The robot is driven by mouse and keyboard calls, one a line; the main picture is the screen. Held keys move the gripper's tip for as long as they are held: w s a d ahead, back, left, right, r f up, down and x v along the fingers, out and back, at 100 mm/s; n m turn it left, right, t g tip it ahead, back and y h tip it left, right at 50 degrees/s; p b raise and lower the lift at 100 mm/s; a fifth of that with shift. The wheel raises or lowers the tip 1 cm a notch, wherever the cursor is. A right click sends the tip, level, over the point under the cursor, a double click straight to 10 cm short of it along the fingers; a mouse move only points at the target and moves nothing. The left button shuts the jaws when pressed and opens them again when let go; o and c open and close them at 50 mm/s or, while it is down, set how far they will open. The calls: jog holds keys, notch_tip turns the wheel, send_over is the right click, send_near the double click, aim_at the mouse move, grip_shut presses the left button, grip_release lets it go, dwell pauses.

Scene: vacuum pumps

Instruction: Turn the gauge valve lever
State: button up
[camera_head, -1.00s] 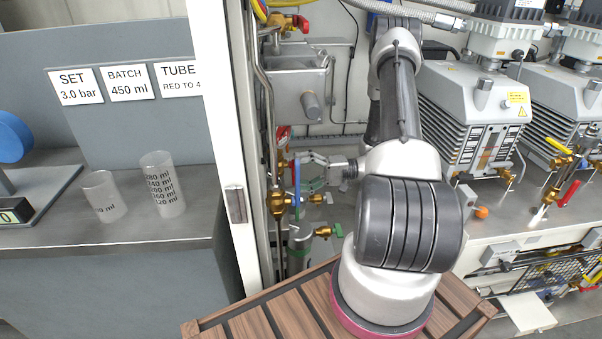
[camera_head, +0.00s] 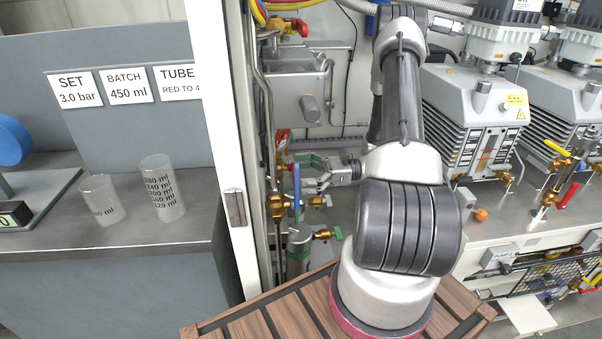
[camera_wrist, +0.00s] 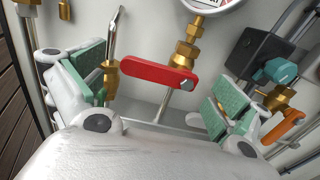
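A red lever (camera_wrist: 158,73) lies nearly level in the middle of the wrist view, on a brass fitting (camera_wrist: 184,58) below a round white gauge (camera_wrist: 212,3) cut off by the top edge. My gripper (camera_wrist: 158,90) is open, with a green-padded finger on either side of the lever. Neither pad visibly touches it. In the head view my gripper (camera_head: 308,172) is small, beside the upright blue lever (camera_head: 296,182) and the brass fittings; my arm hides part of the area to its right. The red lever is hard to make out there.
An orange lever (camera_wrist: 284,127) and teal knob (camera_wrist: 281,71) sit close to the right finger. A metal rod (camera_wrist: 115,32) stands by the left finger. A white post (camera_head: 224,150) borders the pipe area. Grey pumps (camera_head: 478,130) stand at right.

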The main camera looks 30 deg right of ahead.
jog(key=shift+d, duration=0.1)
jog(key=shift+v, duration=0.9)
jog(key=v, duration=0.6)
dwell(0.4)
dwell(0.3)
